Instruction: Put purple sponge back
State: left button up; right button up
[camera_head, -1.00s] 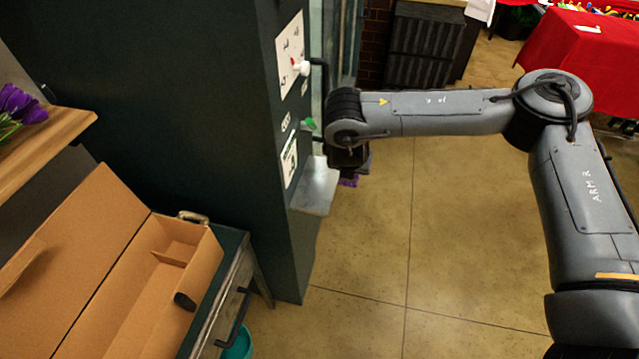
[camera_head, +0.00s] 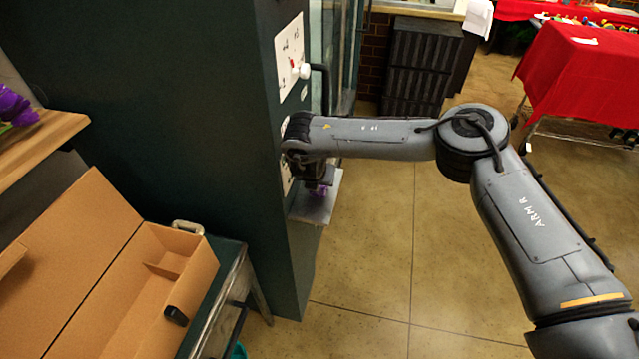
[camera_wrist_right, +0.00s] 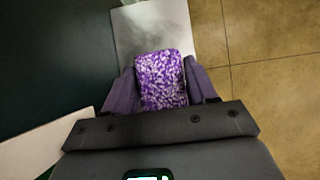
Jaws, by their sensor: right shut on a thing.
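The purple sponge (camera_wrist_right: 162,78) is a speckled purple and white block between the fingers of my right gripper (camera_wrist_right: 162,85) in the right wrist view. The gripper is shut on it. In the head view only a small purple part of the sponge (camera_head: 321,191) shows below my right wrist; the fingers are mostly hidden there. The sponge is over a pale metal shelf (camera_head: 318,208) on the side of the dark green cabinet (camera_head: 180,110). The shelf also shows beyond the sponge in the right wrist view (camera_wrist_right: 150,25). I cannot tell whether the sponge touches it. My left gripper is not in view.
A white panel with a knob (camera_head: 290,55) and a black handle (camera_head: 321,88) are on the cabinet above my wrist. An open cardboard box (camera_head: 190,275) lies at lower left. Purple flowers (camera_head: 17,107) rest on a wooden shelf (camera_head: 45,140).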

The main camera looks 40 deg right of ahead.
jog(key=shift+f, duration=0.75)
jog(key=shift+f, duration=0.15)
jog(key=o, duration=1)
jog(key=shift+r, duration=0.25)
jog(key=p+v, duration=0.3)
jog(key=v, duration=0.9)
jog(key=shift+s+f, duration=0.1)
jog(key=shift+f, duration=0.05)
